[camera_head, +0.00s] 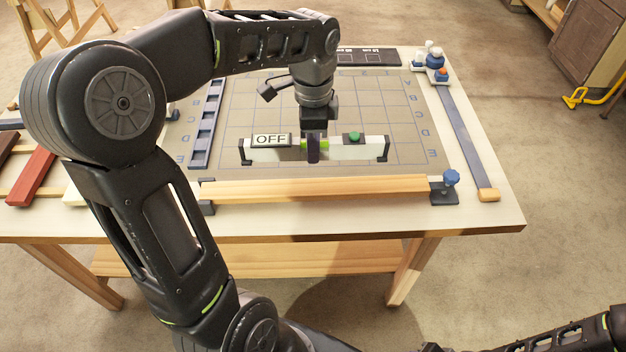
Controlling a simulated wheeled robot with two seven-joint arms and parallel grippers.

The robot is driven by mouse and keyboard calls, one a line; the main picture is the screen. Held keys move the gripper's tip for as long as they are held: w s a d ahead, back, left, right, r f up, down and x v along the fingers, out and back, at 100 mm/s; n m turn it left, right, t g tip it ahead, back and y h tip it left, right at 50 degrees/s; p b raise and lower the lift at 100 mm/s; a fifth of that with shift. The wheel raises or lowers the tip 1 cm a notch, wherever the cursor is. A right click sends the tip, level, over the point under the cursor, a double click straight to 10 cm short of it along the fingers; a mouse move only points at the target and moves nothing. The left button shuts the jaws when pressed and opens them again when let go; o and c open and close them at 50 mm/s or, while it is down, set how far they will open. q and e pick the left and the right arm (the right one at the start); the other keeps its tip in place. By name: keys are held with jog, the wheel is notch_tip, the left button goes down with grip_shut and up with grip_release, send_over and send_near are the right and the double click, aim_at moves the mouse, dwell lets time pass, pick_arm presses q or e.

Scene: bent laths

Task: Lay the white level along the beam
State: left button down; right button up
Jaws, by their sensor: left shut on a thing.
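The white level (345,150) has black end caps, a green vial in the middle, a green button and a sign reading OFF. It lies left to right over the gridded mat, just behind the beam. My left gripper (313,152) points down and is shut on the middle of the level. The wooden beam (320,189) lies along the front of the table, apart from the level. Whether the level touches the mat is hard to tell. My right arm shows at the bottom right, but its gripper is out of view.
A dark clamp with a blue knob (450,180) stands at the beam's right end. A slotted blue rail (207,125) lies left on the gridded mat (400,110). A long blue-grey bar (463,140) lies at the right. Red and dark laths (32,177) are at the left.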

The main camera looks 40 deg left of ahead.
pick_arm(q)
send_over(313, 186)
notch_tip(313, 186, down, 5)
jog(key=shift+f+p, duration=0.1)
jog(key=shift+p, duration=0.2)
jog(key=shift+f, duration=1.9)
jog(key=shift+f, duration=0.45)
jog(key=c, duration=1.3)
grip_release()
jog(key=shift+r, duration=0.1)
notch_tip(313, 186, up, 13)
jog(key=shift+f, duration=0.1)
